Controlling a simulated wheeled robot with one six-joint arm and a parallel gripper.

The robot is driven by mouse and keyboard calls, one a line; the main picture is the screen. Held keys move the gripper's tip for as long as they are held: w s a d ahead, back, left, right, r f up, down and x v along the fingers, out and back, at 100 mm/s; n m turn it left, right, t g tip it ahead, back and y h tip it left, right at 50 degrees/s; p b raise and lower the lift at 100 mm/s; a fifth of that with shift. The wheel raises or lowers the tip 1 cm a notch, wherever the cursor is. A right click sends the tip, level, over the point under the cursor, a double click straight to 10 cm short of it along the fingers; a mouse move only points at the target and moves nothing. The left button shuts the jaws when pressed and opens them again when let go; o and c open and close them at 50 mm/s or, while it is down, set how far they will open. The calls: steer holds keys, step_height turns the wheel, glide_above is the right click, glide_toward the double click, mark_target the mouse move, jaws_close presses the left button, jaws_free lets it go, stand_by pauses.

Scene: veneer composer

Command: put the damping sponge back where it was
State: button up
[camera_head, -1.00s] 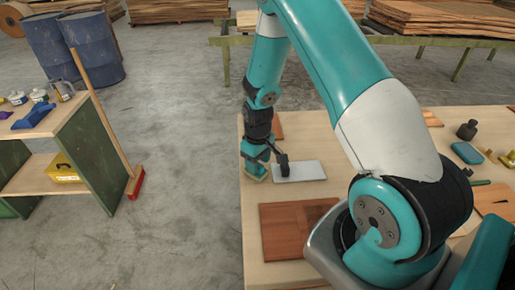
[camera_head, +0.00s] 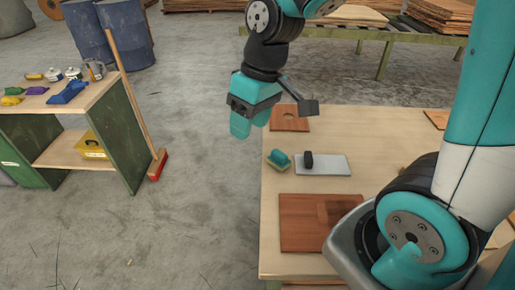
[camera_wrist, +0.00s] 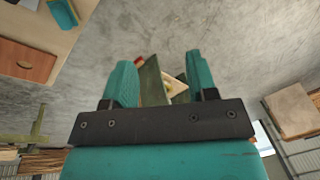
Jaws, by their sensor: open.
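The damping sponge (camera_head: 279,160), teal on top with a yellowish layer below, lies on the wooden table just left of a grey plate (camera_head: 333,165). It also shows at the top left of the wrist view (camera_wrist: 63,13). My gripper (camera_head: 245,122) is raised above the table's left edge, apart from the sponge. In the wrist view its two teal fingers (camera_wrist: 162,80) stand wide apart with nothing held between them.
A black-handled piece (camera_head: 308,160) is on the grey plate. Reddish-brown wood panels (camera_head: 305,225) lie nearer and farther on the table. A green shelf unit (camera_head: 115,135) with a broom (camera_head: 135,90) stands left across open concrete floor.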

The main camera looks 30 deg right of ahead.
steer(key=s+a+r+n, duration=0.1)
steer(key=s+a+r, duration=0.1)
steer(key=s, duration=0.4)
steer(key=s+a+r+n+y, duration=0.1)
steer(key=s+a+r, duration=0.1)
steer(key=s+a, duration=0.3)
steer(key=shift+s+r+g+y, duration=0.3)
steer(key=shift+s+r, duration=0.05)
steer(key=shift+s, duration=0.45)
